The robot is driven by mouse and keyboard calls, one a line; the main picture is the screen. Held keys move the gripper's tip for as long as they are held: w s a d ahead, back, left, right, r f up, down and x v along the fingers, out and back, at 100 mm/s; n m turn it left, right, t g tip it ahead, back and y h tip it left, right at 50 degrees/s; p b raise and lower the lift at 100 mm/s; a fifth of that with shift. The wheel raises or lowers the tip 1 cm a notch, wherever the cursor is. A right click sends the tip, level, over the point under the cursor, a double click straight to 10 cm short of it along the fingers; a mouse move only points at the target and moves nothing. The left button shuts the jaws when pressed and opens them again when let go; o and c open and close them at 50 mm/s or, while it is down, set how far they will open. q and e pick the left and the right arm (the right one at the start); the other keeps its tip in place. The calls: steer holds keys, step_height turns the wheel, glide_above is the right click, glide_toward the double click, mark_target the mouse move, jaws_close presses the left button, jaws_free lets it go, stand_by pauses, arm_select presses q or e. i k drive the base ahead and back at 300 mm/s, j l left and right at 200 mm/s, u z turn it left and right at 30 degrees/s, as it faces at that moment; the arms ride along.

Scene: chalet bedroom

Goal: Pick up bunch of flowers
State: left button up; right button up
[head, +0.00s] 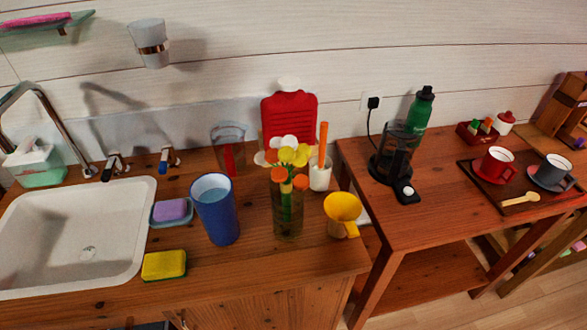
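A bunch of flowers (287,155) with yellow, orange and white heads stands in a greenish see-through vase (288,217). The vase is on the wooden sink counter, near the middle of the head view. Green stems show through its wall. Neither of my grippers is in view.
A blue cup (215,208) stands left of the vase and a yellow funnel-shaped cup (342,213) right of it. Behind are a white holder (319,175) with an orange-handled item, a red hot-water bottle (289,119) and a clear jug (229,148). A sponge (164,265) lies by the sink (35,232).

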mark_target(287, 149)
steer(key=l+u, duration=0.3)
steer(key=l, duration=0.55)
steer(key=l+u, duration=0.35)
steer(key=l, duration=0.55)
steer(key=k+l+u, duration=0.1)
steer(key=l+u, duration=0.2)
steer(key=l, duration=0.6)
